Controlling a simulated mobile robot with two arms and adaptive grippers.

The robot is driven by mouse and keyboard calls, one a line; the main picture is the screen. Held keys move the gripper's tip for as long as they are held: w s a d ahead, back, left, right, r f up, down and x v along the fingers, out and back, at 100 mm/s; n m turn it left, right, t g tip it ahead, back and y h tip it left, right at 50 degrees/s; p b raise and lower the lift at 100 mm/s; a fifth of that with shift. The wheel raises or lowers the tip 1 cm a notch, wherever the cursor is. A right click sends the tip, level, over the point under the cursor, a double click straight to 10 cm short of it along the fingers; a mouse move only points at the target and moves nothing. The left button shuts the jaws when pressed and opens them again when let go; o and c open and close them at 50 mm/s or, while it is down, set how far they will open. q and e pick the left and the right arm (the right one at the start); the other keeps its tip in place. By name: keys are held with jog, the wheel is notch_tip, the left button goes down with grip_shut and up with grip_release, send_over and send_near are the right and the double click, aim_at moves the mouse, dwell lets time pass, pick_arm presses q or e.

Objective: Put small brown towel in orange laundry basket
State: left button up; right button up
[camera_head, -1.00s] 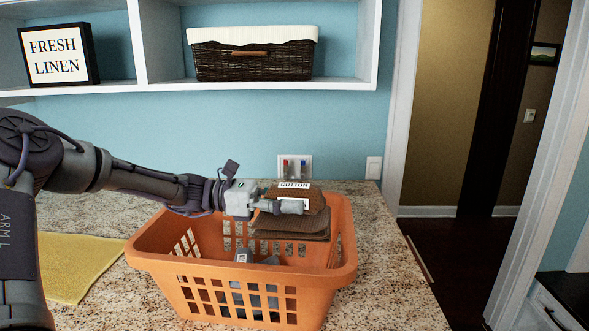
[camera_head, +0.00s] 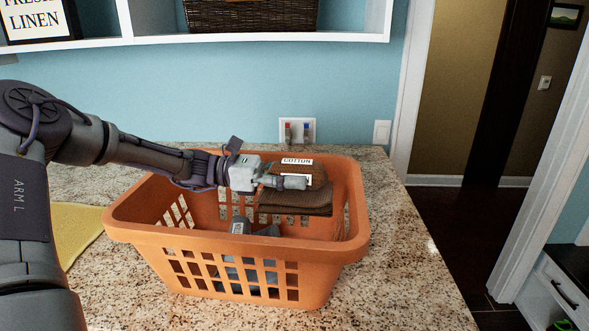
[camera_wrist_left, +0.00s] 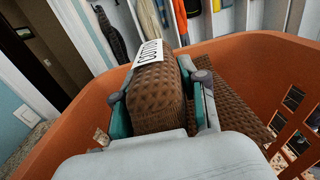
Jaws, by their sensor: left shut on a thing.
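The small brown towel (camera_head: 317,172), waffle-textured with a white COTTON label, is between the fingers of my left gripper (camera_head: 285,182), which is shut on it. The wrist view shows the towel (camera_wrist_left: 157,92) between both fingers. The towel is over or inside the back right part of the orange laundry basket (camera_head: 220,252); whether it touches the bottom cannot be told. A flat folded brown layer (camera_head: 295,200) shows just below it; I cannot tell if it is part of the same towel. My right gripper is not in view.
A grey item (camera_head: 240,228) with a label lies inside the basket. A yellow cloth (camera_head: 78,232) lies left of it on the granite counter (camera_head: 400,270). A wall outlet box (camera_head: 297,131) and a shelf (camera_head: 250,38) are behind.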

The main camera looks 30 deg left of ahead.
pick_arm(q)
jog(key=shift+d+f, duration=0.1)
jog(key=shift+f, duration=0.4)
jog(key=shift+s+f, duration=0.15)
jog(key=o, duration=1.2)
jog(key=shift+r, duration=0.2)
notch_tip(320, 180, up, 9)
jog(key=shift+d+r, duration=0.1)
jog(key=shift+r, duration=0.65)
jog(key=shift+r+p, duration=4.05)
jog(key=shift+r, duration=1.5)
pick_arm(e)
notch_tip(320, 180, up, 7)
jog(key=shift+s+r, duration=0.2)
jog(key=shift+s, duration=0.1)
